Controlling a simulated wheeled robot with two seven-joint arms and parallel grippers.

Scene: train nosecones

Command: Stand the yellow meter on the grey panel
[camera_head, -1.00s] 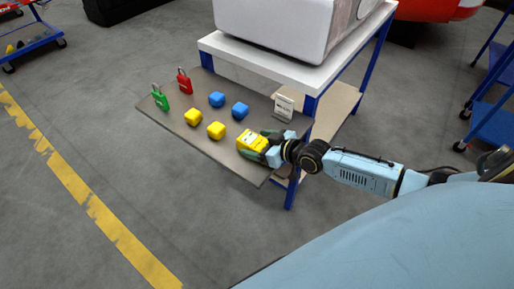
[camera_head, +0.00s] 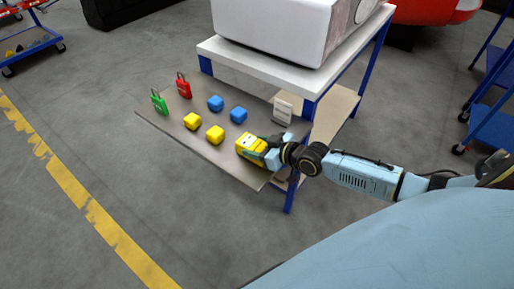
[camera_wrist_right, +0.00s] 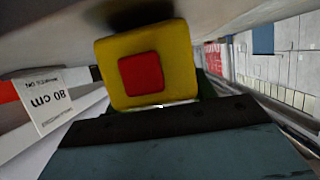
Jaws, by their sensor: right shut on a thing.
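The yellow meter (camera_head: 250,146) is at the near right end of the grey panel (camera_head: 172,122), which projects from the side of a white-topped table. My right gripper (camera_head: 264,153) is shut on the meter. I cannot tell whether the meter touches the panel. In the right wrist view the meter (camera_wrist_right: 108,72) shows a yellow face with a red square, close in front of the gripper (camera_wrist_right: 160,108). The gripper hides part of the meter. My left gripper is not in view.
A small white sign (camera_head: 283,109) stands behind the meter. The white tabletop (camera_head: 250,58) carries a large white body.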

